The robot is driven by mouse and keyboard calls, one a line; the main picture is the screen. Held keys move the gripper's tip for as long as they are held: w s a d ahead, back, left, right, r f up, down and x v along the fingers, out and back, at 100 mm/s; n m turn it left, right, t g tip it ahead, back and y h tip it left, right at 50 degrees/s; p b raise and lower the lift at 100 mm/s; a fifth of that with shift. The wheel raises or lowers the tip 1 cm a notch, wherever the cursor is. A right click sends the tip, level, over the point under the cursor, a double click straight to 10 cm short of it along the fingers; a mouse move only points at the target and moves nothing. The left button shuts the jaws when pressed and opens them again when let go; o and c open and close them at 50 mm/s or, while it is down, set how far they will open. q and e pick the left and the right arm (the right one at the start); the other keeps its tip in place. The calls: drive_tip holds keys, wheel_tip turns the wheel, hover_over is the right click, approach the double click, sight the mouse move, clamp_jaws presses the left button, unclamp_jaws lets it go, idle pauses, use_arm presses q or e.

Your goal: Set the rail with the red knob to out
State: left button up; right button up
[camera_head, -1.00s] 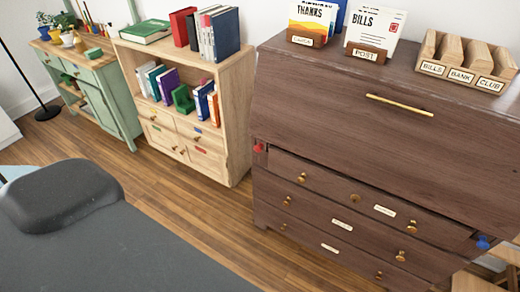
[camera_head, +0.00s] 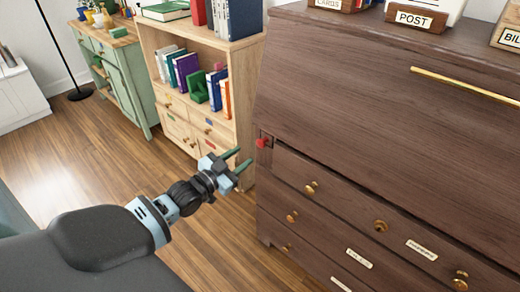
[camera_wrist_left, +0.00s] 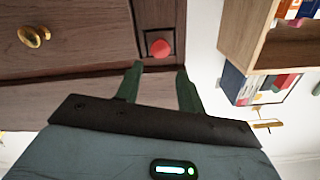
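The red knob (camera_head: 263,142) sits on the end of a rail at the upper left of the dark wooden desk's (camera_head: 340,100) drawer section. The rail end looks about level with the desk front; most of the rail is hidden. My left gripper (camera_head: 242,166) is open and empty, a little left of and below the knob, apart from it. In the left wrist view the red knob (camera_wrist_left: 160,48) lies just beyond the gap between the two green fingers (camera_wrist_left: 158,88). My right gripper is not in view.
Brass drawer knobs (camera_head: 310,187) stick out from the drawers right of the red knob. A pale bookcase (camera_head: 240,70) stands close on the left of the desk. The wooden floor (camera_head: 100,150) in front of the bookcase is clear.

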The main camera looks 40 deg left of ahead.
sight(259, 144)
use_arm(q)
drive_tip(key=shift+w+d+b, duration=0.2)
drive_tip(key=shift+w+b, duration=0.15)
drive_tip(key=shift+w, duration=1.6)
drive_tip(key=shift+w+d+b, duration=0.15)
drive_tip(key=shift+w+b, duration=0.15)
drive_tip(key=shift+w, duration=1.6)
clamp_jaws()
